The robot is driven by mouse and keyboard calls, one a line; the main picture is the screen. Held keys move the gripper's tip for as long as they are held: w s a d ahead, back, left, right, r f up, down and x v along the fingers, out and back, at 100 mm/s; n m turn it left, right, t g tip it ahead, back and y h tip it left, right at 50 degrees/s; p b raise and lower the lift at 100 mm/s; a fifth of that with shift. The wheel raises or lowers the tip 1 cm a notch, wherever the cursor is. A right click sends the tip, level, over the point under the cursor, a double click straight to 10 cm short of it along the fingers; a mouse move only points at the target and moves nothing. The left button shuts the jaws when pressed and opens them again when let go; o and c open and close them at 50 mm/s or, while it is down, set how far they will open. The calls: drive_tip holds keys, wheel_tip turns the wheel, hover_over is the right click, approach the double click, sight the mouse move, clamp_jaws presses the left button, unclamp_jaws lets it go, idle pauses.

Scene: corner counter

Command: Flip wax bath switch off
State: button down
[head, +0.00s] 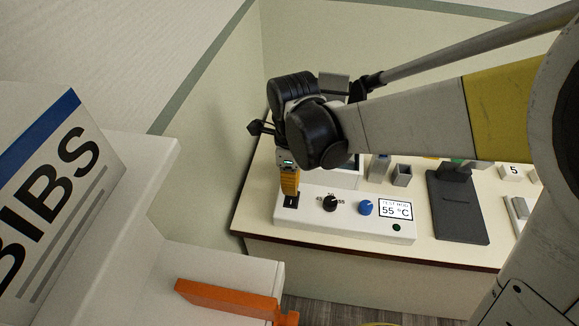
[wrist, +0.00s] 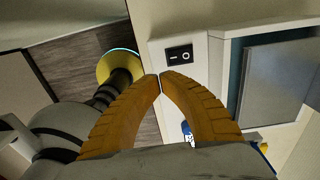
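The wax bath (head: 345,228) is a white unit on the counter, with a sloped front panel. Its black rocker switch (head: 291,201) sits at the panel's left end. In the wrist view the switch (wrist: 179,54) shows a line and a circle; I cannot tell which side is pressed. My gripper (head: 290,192) points down at the switch with its orange fingers. In the wrist view my gripper (wrist: 160,78) has its fingertips together with nothing between them, just beside the switch. I cannot tell whether they touch the panel.
The panel also has a black knob (head: 330,204), a blue knob (head: 365,208), a display reading 55 °C (head: 396,209) and a green light (head: 396,227). A dark stand (head: 458,210) is to the right. A box marked BIBS (head: 55,190) and an orange item (head: 228,299) are at left.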

drive_tip(key=r, duration=0.2)
drive_tip(key=r+p, duration=0.1)
drive_tip(key=r, duration=0.2)
drive_tip(key=shift+s+d+r, duration=0.15)
drive_tip(key=shift+d+r, duration=0.05)
drive_tip(key=shift+r, duration=0.1)
drive_tip(key=s+d+n+t+b, duration=0.2)
drive_tip(key=d+n+t+b, duration=0.1)
drive_tip(key=d+n, duration=0.6)
drive_tip(key=s+d+n+t+b, duration=0.3)
drive_tip(key=d+n, duration=0.6)
drive_tip(key=d, duration=0.4)
drive_tip(key=shift+d+f+n+t+b, duration=0.3)
drive_tip(key=shift+d+n+t+b, duration=0.1)
drive_tip(key=shift+t+b, duration=0.55)
